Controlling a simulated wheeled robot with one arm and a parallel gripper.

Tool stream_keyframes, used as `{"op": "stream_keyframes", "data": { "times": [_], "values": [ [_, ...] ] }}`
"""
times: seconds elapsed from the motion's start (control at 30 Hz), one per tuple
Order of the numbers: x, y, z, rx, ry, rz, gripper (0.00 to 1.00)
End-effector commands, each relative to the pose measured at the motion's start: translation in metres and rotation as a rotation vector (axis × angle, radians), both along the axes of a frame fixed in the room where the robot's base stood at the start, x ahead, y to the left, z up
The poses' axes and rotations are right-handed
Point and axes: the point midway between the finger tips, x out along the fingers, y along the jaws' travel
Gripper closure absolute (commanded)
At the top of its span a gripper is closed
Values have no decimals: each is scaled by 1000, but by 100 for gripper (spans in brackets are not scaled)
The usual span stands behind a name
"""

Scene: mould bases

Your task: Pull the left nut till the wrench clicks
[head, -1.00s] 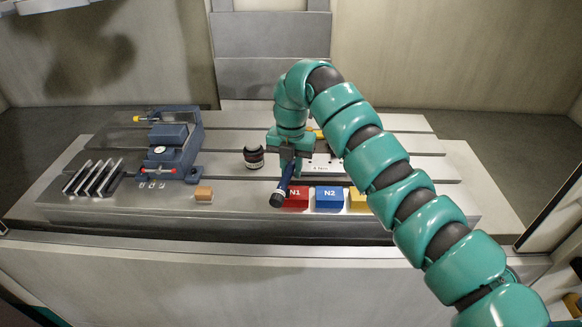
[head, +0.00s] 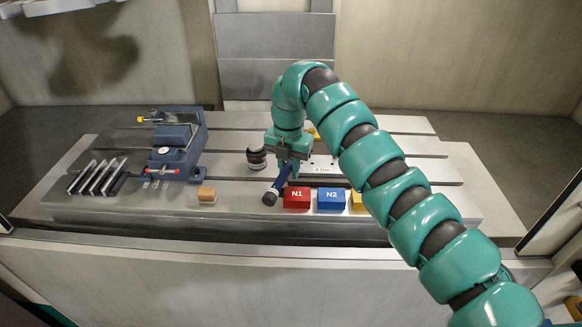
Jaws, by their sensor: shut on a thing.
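My gripper (head: 289,163) is at the middle of the slotted machine table, shut on the wrench (head: 276,187). The wrench has a dark blue handle with a black end, pointing towards the front and a little left. Its far end is hidden under my gripper. A white plate with a small label (head: 323,169) lies just right of my gripper, partly covered by my arm. I cannot make out the left nut; my gripper and arm cover that area.
Red block N1 (head: 297,198) is close to the right of the wrench handle, then blue block N2 (head: 331,199) and a yellow block (head: 358,201). A dark round jar (head: 257,158) stands left of my gripper. A blue vise (head: 178,146) is further left. A small wooden-topped block (head: 207,195) sits in front.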

Motion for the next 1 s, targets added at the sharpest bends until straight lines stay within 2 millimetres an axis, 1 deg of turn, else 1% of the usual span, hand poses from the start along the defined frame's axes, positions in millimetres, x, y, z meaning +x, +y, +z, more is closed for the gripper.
{"op": "stream_keyframes", "data": {
  "times": [0.1,0.57,1.0],
  "values": [
    [0,5,-1,0,3,-20,100],
    [0,7,-2,1,4,-35,100],
    [3,16,-2,2,5,-99,100]
  ]
}}
